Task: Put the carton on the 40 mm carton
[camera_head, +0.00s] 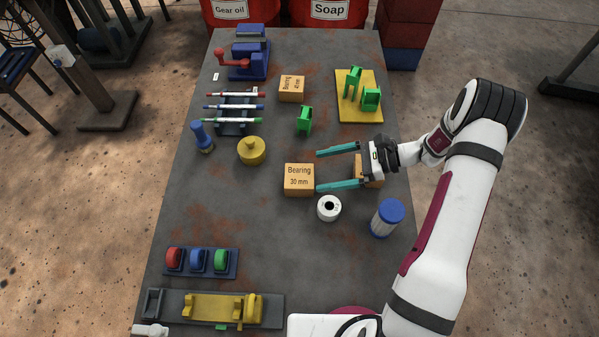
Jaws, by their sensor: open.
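A tan carton marked "Bearing 30 mm" (299,180) sits on the middle of the table. A second tan carton (291,90) marked "Bearing" stands farther back, its print turned sideways and its size too small to read surely. A third tan carton (371,181) is at the right, partly hidden by my gripper, with no label showing. My gripper (319,171) is open and empty, its teal fingers pointing left. The fingertips end by the right side of the 30 mm carton, one farther back and one near its front right corner. I cannot tell their height or whether they touch it.
A white ring-shaped part (329,208) and a blue-lidded jar (386,219) stand in front of my gripper. A yellow knobbed cylinder (252,152) is left of the 30 mm carton. A green part (304,121) stands behind it.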

